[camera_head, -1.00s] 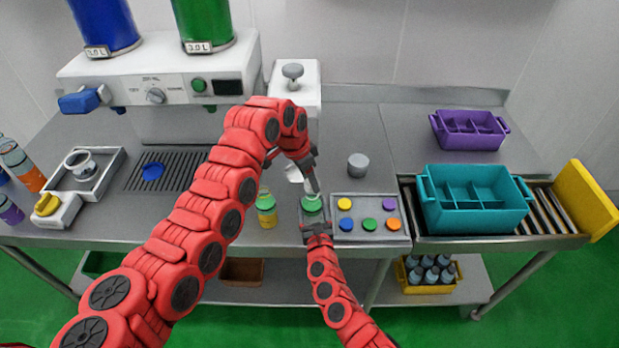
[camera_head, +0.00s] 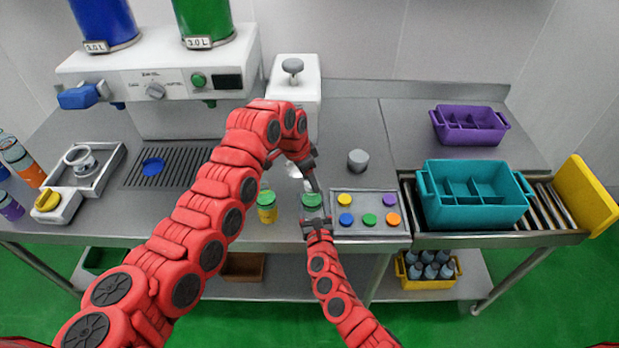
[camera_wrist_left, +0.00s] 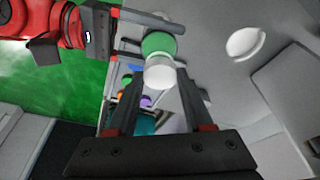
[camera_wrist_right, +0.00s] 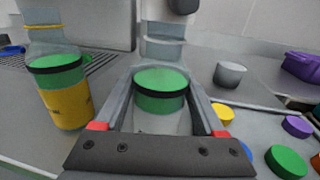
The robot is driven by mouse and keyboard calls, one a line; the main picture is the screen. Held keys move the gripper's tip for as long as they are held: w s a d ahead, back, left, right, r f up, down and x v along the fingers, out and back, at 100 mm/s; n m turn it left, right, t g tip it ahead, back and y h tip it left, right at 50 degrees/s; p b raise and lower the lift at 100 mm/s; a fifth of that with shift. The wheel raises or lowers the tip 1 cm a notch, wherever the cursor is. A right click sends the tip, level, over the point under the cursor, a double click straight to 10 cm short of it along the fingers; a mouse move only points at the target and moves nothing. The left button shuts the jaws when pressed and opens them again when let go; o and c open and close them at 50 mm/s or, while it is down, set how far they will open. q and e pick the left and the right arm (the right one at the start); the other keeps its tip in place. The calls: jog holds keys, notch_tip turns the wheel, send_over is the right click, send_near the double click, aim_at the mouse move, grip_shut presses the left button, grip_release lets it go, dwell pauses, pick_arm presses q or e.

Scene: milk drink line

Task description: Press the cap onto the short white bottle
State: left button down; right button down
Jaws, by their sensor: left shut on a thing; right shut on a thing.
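The short bottle (camera_head: 312,200) stands at the tray's left edge and looks green, with a pale, clear upper part. My right gripper (camera_wrist_right: 160,108) is shut around it; its green band (camera_wrist_right: 160,88) shows between the fingers. My left gripper (camera_wrist_left: 158,85) reaches down from above, its fingers around a white round piece (camera_wrist_left: 160,73) that looks like the cap. The white piece overlaps the bottle's green disc (camera_wrist_left: 158,42) in the left wrist view. Whether the cap is seated is unclear. In the head view the left gripper (camera_head: 314,184) is just above the bottle.
A green-and-yellow bottle (camera_wrist_right: 60,88) stands close to the left. The cap tray (camera_head: 368,236) on the right holds several coloured caps. A grey knob (camera_head: 358,161) stands behind it. A teal crate (camera_head: 475,213) sits on rollers at the right.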

pick_arm(q)
jog(key=shift+f, duration=0.55)
jog(key=shift+c, duration=1.1)
grip_release()
jog(key=v, duration=1.2)
pick_arm(e)
grip_release()
jog(key=shift+s, duration=0.1)
